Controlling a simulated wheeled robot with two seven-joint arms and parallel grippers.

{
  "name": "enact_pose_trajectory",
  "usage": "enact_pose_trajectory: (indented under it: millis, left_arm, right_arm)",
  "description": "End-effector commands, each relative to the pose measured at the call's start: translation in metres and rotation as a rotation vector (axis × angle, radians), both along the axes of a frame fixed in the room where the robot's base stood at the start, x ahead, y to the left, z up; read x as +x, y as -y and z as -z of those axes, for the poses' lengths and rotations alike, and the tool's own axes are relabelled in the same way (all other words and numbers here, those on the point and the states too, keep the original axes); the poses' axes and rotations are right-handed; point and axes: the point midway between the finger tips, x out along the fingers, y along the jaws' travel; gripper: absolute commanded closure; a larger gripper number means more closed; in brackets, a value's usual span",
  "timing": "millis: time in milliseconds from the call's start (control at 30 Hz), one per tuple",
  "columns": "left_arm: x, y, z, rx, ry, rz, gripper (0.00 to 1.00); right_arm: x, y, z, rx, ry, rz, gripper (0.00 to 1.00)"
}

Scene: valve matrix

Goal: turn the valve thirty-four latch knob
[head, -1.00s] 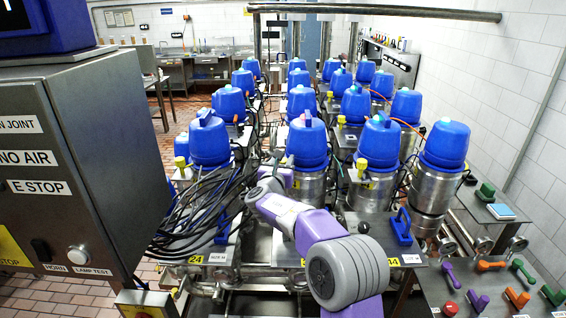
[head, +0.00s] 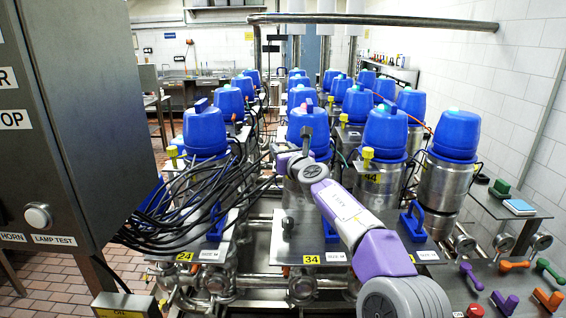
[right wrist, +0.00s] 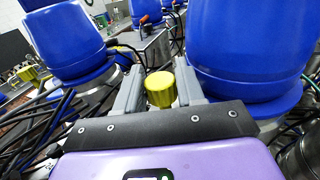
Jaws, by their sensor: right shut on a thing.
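The valve behind the yellow "34" label (head: 311,259) has a blue cap (head: 308,128) on a steel body. My right gripper (head: 277,152) is at the left side of that valve in the head view, its fingers small and partly hidden by my arm. In the right wrist view a yellow knob (right wrist: 160,89) sits between the two grey fingers of my right gripper (right wrist: 159,92), which is shut on it. A large blue cap (right wrist: 248,45) stands just right of the knob there. In the head view this knob is hidden behind my wrist. My left gripper is not in view.
Black cables (head: 190,200) bunch left of the gripper. A steel control cabinet (head: 85,120) fills the left side. The valve marked 44 has its own yellow knob (head: 367,155) at right. A panel with coloured handles (head: 510,285) lies at the lower right.

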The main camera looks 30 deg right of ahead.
Motion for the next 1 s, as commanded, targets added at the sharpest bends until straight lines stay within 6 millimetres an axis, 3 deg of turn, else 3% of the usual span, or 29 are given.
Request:
enact_pose_trajectory:
  millis: [133, 333, 700, 1000]
  left_arm:
    - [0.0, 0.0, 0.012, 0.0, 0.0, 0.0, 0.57]
    - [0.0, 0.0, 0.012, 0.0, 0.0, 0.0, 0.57]
    - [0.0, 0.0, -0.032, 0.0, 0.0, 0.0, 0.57]
    - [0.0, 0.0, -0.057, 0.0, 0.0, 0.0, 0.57]
  right_arm:
    - [0.0, 0.001, 0.002, -0.001, 0.002, -0.086, 0.92]
    - [0.0, 0.003, 0.0, -0.001, 0.0, -0.237, 0.92]
    - [0.001, 0.003, -0.005, 0.001, -0.002, -0.519, 0.92]
    - [0.0, 0.001, -0.004, -0.002, 0.001, -0.64, 0.92]
